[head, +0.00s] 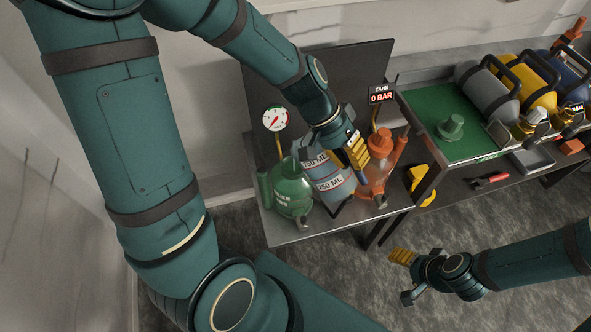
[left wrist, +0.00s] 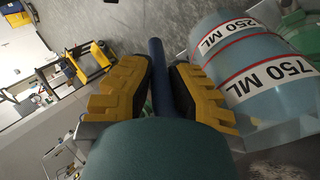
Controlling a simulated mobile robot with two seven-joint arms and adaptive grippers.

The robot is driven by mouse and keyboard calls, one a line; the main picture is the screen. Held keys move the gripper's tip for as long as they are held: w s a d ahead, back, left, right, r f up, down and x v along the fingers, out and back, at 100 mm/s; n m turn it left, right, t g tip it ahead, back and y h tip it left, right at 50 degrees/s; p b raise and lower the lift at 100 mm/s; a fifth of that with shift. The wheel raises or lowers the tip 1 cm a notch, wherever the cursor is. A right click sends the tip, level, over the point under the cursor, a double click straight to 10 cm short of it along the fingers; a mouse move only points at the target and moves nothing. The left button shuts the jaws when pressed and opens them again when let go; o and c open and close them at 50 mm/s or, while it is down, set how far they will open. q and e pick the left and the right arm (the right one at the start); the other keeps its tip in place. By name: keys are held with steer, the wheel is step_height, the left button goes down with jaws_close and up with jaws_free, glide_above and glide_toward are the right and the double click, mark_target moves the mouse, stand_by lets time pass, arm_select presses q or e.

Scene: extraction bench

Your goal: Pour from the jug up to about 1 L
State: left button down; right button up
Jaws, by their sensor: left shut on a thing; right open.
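The jug (head: 335,185) is a clear, pale blue vessel with red bands and white labels reading 750 ML and 250 ML. It is over the small grey table, between a green vessel (head: 291,192) and an orange vessel (head: 376,170). My left gripper (head: 360,166) is shut on the jug's dark blue handle. In the left wrist view the handle (left wrist: 157,75) lies between the yellow finger pads, with the jug (left wrist: 255,70) at right. I cannot tell the exact liquid level or whether the jug's base touches the table. My right gripper (head: 404,277) is open and empty, above the floor.
A round gauge (head: 276,119) and a TANK display reading 0 BAR (head: 381,96) stand behind the vessels. A bench with a green mat (head: 455,120) and grey, yellow and blue cylinders is at right. The red-handled tool (head: 490,181) lies on the lower shelf.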

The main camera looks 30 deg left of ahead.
arm_select(q)
steer(key=shift+r, duration=0.1)
stand_by(0.4)
steer(key=shift+w+a+r+h+b, duration=0.1)
steer(key=shift+a+r+h+b, duration=0.15)
steer(key=shift+r+h+b, duration=0.2)
steer(key=shift+a, duration=0.1)
stand_by(0.9)
steer(key=shift+r, duration=0.15)
steer(key=shift+a+r+b, duration=0.1)
steer(key=shift+r+b, duration=0.05)
steer(key=shift+b, duration=0.15)
steer(key=shift+h, duration=0.25)
stand_by(0.5)
steer(key=shift+a+r+h, duration=0.3)
steer(key=shift+a+r, duration=0.05)
steer(key=shift+r, duration=0.15)
steer(key=shift+b, duration=0.3)
stand_by(0.6)
